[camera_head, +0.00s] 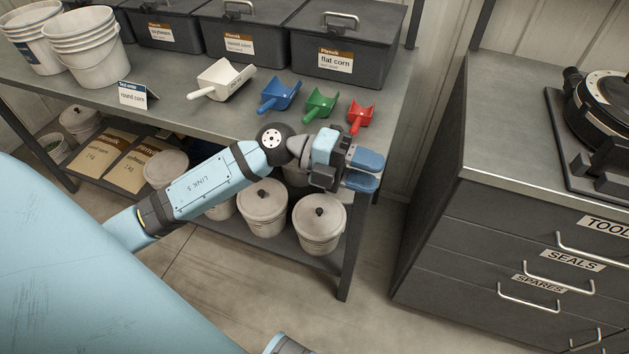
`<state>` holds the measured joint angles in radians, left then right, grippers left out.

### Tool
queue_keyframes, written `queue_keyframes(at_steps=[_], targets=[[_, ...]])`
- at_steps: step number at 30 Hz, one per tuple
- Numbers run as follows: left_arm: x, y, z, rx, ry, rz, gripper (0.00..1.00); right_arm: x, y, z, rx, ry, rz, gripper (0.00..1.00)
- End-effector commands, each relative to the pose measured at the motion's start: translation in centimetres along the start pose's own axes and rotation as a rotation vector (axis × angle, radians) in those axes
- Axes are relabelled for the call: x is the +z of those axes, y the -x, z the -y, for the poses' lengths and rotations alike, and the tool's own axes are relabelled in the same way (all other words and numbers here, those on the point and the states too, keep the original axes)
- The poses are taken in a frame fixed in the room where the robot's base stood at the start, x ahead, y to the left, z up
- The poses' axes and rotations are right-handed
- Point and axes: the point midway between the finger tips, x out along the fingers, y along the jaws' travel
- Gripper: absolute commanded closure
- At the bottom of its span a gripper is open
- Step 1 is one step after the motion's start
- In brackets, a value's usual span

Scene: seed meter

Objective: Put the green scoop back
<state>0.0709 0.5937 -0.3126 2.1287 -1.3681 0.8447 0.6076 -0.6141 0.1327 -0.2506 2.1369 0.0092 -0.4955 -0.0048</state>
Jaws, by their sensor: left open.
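The green scoop (320,104) lies on the grey bench top, between the blue scoop (280,95) on its left and the smaller red scoop (359,117) on its right. My left gripper (372,172) is in front of the bench's front edge, nearer to me than the scoops. Its two blue fingers point right and stand apart, with nothing seen between them. It does not touch the green scoop. My right gripper does not show; a piece of one of my arms is at the bottom edge.
Dark lidded bins, one marked flat corn (346,45), line the back. White buckets (90,48) are at left. A drawer cabinet (480,150) stands right.

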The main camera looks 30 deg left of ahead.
Motion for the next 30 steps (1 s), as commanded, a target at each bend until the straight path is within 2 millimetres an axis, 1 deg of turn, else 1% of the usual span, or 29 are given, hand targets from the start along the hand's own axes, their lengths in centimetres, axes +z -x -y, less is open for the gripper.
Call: queue_keyframes(at_steps=[1,3,5,6,8,9,10,11,12,13,15,16,18,21,28,30], targets=[[-0.8,-0.6,-0.1,-0.175,0.123,0.056,0.59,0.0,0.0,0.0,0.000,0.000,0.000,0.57],[-0.6,-0.3,-0.5,-0.392,0.302,0.186,0.59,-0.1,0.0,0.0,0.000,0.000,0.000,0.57],[-0.1,0.6,-2.0,-0.534,0.475,0.327,0.59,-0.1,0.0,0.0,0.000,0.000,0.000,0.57],[0.2,1.3,-3.8,-0.606,0.602,0.434,0.59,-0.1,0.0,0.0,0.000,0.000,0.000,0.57],[0.3,2.4,-7.3,-0.675,0.804,0.601,0.59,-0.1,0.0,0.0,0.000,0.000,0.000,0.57],[-0.1,3.0,-10.1,-0.693,0.940,0.709,0.59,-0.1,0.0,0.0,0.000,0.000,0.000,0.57],[-0.7,3.4,-12.2,-0.695,1.041,0.783,0.59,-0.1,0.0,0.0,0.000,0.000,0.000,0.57],[-1.5,3.7,-14.4,-0.687,1.138,0.851,0.59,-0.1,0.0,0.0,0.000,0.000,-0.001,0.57],[-2.7,3.9,-17.0,-0.666,1.260,0.930,0.59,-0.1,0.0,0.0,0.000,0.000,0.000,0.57],[-3.8,4.0,-18.8,-0.643,1.343,0.980,0.59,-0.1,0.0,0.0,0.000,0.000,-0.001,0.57],[-6.0,4.0,-22.0,-0.588,1.499,1.062,0.59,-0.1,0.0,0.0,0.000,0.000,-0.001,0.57],[-6.9,3.9,-22.9,-0.567,1.550,1.084,0.59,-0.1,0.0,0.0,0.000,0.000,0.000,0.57],[-8.4,3.7,-24.5,-0.526,1.637,1.118,0.59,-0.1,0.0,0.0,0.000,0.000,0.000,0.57],[-9.5,3.6,-25.4,-0.496,1.692,1.136,0.59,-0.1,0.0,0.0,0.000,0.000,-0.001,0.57],[-9.5,3.5,-25.5,-0.492,1.697,1.138,0.59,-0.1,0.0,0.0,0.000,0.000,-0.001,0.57],[-9.5,3.6,-25.2,-0.492,1.697,1.137,0.59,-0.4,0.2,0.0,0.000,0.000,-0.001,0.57]])
